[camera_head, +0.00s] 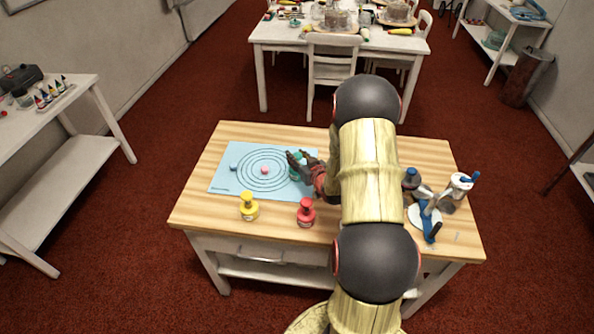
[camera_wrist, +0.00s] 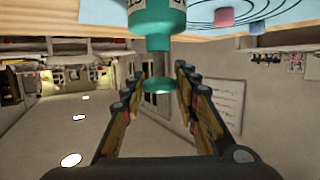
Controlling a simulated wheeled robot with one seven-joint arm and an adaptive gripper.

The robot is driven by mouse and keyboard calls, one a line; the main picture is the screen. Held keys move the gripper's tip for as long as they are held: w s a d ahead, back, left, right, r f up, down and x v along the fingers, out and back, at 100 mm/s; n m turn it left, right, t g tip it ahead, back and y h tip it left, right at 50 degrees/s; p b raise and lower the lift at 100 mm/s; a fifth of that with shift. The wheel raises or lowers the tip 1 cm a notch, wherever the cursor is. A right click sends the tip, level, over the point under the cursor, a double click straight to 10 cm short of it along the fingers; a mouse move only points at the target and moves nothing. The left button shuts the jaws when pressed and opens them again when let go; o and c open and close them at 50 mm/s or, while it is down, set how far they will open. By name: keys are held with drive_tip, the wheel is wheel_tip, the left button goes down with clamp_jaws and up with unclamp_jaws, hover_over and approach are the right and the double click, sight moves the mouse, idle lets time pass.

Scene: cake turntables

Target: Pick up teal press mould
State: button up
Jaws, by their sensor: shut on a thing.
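The teal press mould (camera_head: 297,170) is at the right side of the blue mat (camera_head: 222,180), partly hidden by my gripper (camera_head: 303,160). In the wrist view the mould (camera_wrist: 158,22) hangs in from the top edge. Its round knob end (camera_wrist: 158,85) sits between the two fingers of my gripper (camera_wrist: 153,85). My gripper is shut on the mould. I cannot tell whether the mould's base touches the mat.
A yellow press mould (camera_head: 249,208) and a red press mould (camera_head: 306,213) stand near the table's front edge. Small pink (camera_head: 264,170) and blue (camera_head: 234,168) pieces lie on the mat's rings. A white-and-blue stand (camera_head: 428,215) and pots occupy the table's right side.

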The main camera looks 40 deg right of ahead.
clamp_jaws()
idle(0.5)
